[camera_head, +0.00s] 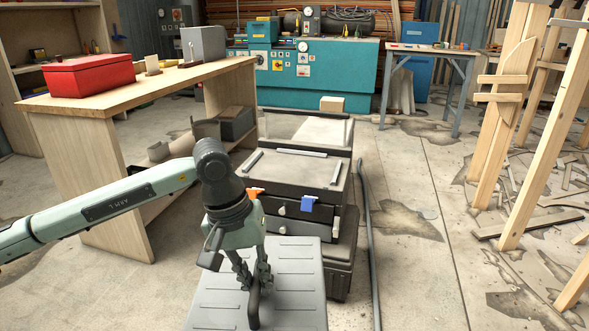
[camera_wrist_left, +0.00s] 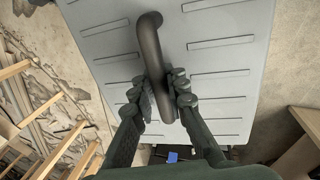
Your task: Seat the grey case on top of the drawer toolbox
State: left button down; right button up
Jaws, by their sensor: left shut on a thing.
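The grey case (camera_head: 294,275) is a flat, ribbed light-grey box with a dark handle, low in the head view and in front of the drawer toolbox. My left gripper (camera_head: 254,285) is shut on the handle of the case from above. In the left wrist view the fingers (camera_wrist_left: 165,105) close around the dark handle (camera_wrist_left: 151,45), with the case's ribbed top (camera_wrist_left: 222,60) behind. The drawer toolbox (camera_head: 298,172) stands beyond the case, with dark drawers, a blue latch and an orange latch. The case's near end is cut off. My right gripper is not in view.
A wooden workbench (camera_head: 150,85) with a red toolbox (camera_head: 90,74) stands at the left. Wooden stringers and trestles (camera_head: 508,110) with scattered scraps are at the right. A dark cable or pipe (camera_head: 368,230) runs along the floor beside the toolbox.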

aim_at(293, 168)
jog(key=i+l+z, duration=0.1)
jog(key=i+l, duration=0.15)
jog(key=i, duration=0.45)
jog(key=i+l+z, duration=0.15)
jog(key=i, duration=0.55)
jog(key=i+l+z, duration=0.1)
jog(key=i, duration=0.6)
